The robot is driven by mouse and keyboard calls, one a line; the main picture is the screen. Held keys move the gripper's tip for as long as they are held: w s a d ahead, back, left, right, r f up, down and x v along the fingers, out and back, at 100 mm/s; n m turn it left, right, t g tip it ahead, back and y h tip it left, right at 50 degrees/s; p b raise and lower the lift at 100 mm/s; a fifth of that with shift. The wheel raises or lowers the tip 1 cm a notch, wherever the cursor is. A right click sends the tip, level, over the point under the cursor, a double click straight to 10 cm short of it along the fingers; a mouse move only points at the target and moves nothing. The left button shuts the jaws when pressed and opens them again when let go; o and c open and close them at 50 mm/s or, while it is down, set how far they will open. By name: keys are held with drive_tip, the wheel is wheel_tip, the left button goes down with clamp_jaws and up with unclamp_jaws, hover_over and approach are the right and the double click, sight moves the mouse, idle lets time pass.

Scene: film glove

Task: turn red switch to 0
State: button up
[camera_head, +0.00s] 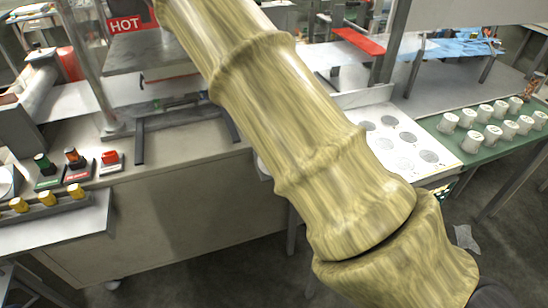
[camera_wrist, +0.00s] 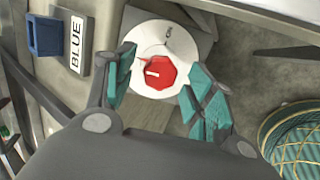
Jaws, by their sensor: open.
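The red switch (camera_wrist: 157,73) is a faceted red knob on a round white dial plate (camera_wrist: 145,35) in the wrist view. A short white line on the knob points left. I cannot tell whether either finger touches the knob. In the head view my arm crosses the middle, and my gripper does not show.
A blue block (camera_wrist: 44,37) and a label reading BLUE (camera_wrist: 76,45) lie left of the dial. A teal woven basket-like thing (camera_wrist: 295,140) is at lower right. In the head view, a bench holds several coloured switches (camera_head: 75,165), and a green table (camera_head: 465,145) bears white cups.

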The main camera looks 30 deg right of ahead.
drive_tip(key=v, duration=1.1)
drive_tip(key=shift+r, duration=0.2)
drive_tip(key=shift+s, duration=0.1)
drive_tip(key=s+a+f+m+g+y, duration=0.15)
drive_tip(key=s+a+f+m, duration=0.4)
drive_tip(key=s+f, duration=0.65)
drive_tip(key=s+a+f+m+g+y, duration=0.15)
drive_tip(key=s+a+f+m, duration=0.45)
drive_tip(key=s+f, duration=0.65)
drive_tip(key=s+a+f+m+g, duration=0.2)
drive_tip(key=s+a+f+m, duration=0.2)
drive_tip(key=s+f, duration=0.3)
drive_tip(key=shift+s+a, duration=0.75)
drive_tip(key=shift+s, duration=0.35)
